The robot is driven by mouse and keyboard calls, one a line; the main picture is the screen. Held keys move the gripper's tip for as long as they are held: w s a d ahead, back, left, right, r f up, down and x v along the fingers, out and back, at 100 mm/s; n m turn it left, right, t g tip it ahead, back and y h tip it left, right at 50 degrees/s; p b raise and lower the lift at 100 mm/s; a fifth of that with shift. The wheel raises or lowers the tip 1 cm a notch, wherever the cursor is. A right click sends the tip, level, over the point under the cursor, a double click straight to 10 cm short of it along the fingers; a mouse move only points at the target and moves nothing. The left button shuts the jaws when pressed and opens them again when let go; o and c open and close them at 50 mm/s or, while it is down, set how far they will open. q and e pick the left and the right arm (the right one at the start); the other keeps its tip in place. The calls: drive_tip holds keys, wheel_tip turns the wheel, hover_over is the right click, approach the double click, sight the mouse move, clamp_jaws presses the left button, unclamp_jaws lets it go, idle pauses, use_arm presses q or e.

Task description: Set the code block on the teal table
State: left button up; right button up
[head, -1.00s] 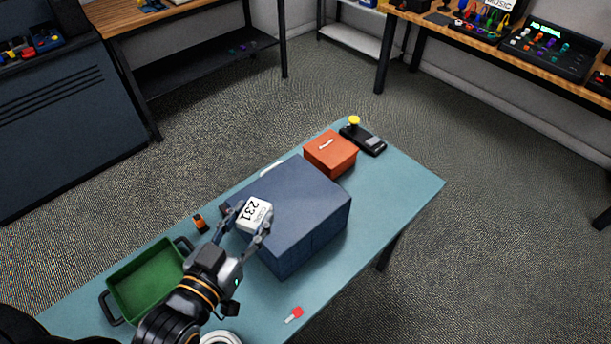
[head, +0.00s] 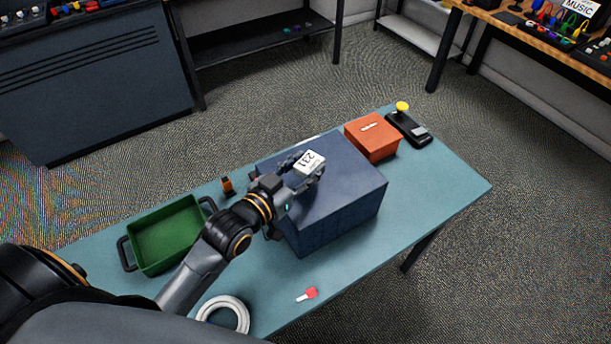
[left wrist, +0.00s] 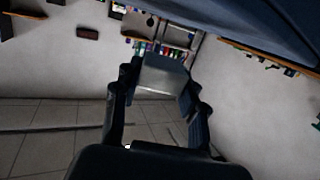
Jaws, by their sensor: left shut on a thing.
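The code block (head: 309,161) is a small white block marked 231. My left gripper (head: 303,172) is shut on it and holds it over the dark blue box (head: 345,200); I cannot tell whether the block touches the box top. In the left wrist view the block (left wrist: 163,75) sits between the two fingers of the gripper (left wrist: 158,90), with its plain pale side showing. The teal table (head: 440,180) stands under the box, with bare top at its right end and front. My right gripper is not in view.
A green tray (head: 128,243) stands at the table's left. An orange box (head: 372,148) and a black device with a yellow knob (head: 402,106) are at the back right. A red-headed key (head: 311,293) and a white ring (head: 241,305) lie along the front. A small orange item (head: 227,185) is near the back edge.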

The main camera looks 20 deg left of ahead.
sight(306, 174)
use_arm(q)
drive_tip(key=shift+w+f, duration=0.45)
drive_tip(key=shift+f, duration=0.05)
wheel_tip(306, 174, down, 2)
drive_tip(key=shift+w+f, duration=0.1)
drive_tip(key=shift+f, duration=0.65)
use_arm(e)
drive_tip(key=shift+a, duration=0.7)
use_arm(q)
drive_tip(key=o, duration=1.1)
drive_tip(key=shift+o, duration=0.2)
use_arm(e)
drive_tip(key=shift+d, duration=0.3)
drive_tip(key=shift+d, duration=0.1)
